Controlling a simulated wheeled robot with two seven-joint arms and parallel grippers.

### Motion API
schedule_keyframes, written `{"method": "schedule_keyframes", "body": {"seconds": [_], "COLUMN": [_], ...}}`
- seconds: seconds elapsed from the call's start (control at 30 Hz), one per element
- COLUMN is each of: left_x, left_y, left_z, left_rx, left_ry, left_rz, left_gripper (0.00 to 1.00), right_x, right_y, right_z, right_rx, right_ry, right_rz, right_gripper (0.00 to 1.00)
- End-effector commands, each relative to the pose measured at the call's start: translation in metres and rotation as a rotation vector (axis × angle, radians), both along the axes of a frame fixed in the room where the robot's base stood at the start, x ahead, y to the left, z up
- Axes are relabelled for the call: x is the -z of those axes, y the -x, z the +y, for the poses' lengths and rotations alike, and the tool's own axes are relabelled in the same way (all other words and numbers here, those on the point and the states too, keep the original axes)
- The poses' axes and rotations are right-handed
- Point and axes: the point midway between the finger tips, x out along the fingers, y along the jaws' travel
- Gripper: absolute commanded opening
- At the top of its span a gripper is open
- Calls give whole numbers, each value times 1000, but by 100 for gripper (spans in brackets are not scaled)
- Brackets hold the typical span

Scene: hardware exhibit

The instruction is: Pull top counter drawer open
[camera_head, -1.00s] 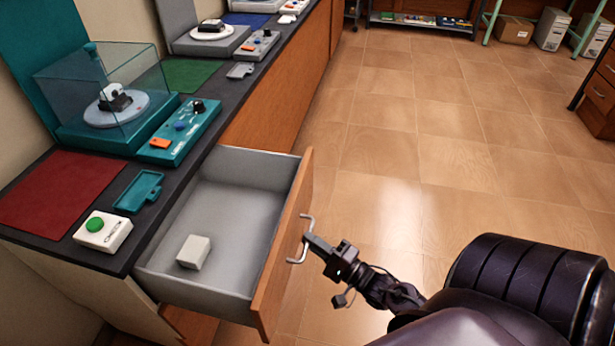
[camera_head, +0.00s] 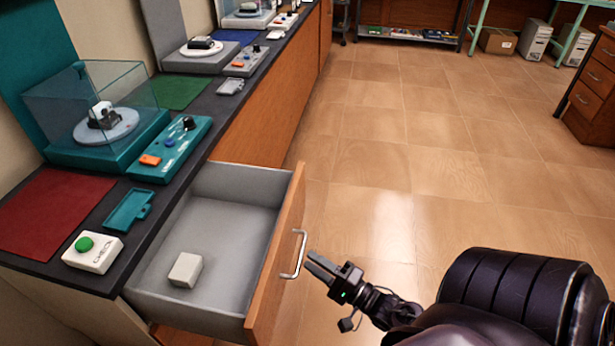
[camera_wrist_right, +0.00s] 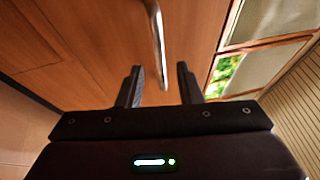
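The top counter drawer (camera_head: 215,225) is pulled well out, with its grey inside showing and its wooden front facing right. Its metal bar handle (camera_head: 296,253) is on that front. My right gripper (camera_head: 316,268) is just right of the handle, apart from it, with its fingers pointing at it. In the right wrist view the fingers (camera_wrist_right: 158,85) are spread with nothing between them, and the handle (camera_wrist_right: 156,35) is beyond their tips. My left gripper is not in view.
A small white block (camera_head: 185,270) lies in the drawer. On the dark counter (camera_head: 160,228) stand a white box with a green button (camera_head: 92,251), a teal tray (camera_head: 130,209) and a teal control panel (camera_head: 170,150). The tiled floor (camera_head: 400,130) to the right is clear.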

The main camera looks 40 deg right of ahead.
Motion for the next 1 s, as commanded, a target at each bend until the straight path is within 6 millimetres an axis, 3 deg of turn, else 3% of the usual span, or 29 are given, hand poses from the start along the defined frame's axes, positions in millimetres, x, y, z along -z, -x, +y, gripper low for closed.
{"method": "schedule_keyframes", "body": {"seconds": [0.1,0.33,1.0], "left_x": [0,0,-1], "left_y": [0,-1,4], "left_z": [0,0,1], "left_rx": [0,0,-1], "left_ry": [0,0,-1], "left_rz": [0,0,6], "left_gripper": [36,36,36], "right_x": [5,8,12], "right_y": [22,45,46], "right_z": [-5,-12,-12], "right_rx": [0,0,8], "right_ry": [-1,-1,14], "right_rz": [4,1,11], "right_gripper": [32,32,32]}}
